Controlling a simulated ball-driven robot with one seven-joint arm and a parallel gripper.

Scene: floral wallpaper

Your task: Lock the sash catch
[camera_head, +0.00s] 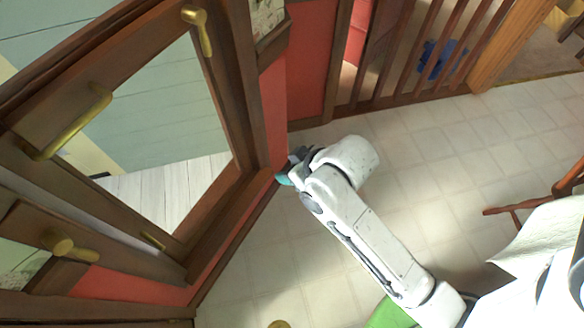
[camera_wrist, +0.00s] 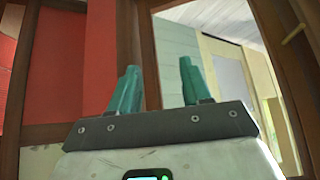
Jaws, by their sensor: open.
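A brown wooden window sash (camera_head: 225,95) fills the left of the head view. A brass lever (camera_head: 203,38) sits on its upper right frame, and a long brass bar handle (camera_head: 75,125) crosses its left side. A small brass piece (camera_head: 153,240) lies at the lower frame. I cannot tell for sure which fitting is the sash catch. My gripper (camera_head: 284,178) is low beside the red wall, right of the window and apart from these fittings. In the wrist view its teal fingers (camera_wrist: 158,78) are spread and empty. A brass fitting (camera_wrist: 293,34) shows there at upper right.
The red wall (camera_head: 300,75) and a slatted railing (camera_head: 430,50) bound the far side. A wooden chair (camera_head: 530,205) stands at the right. The pale tiled floor (camera_head: 450,160) is open between.

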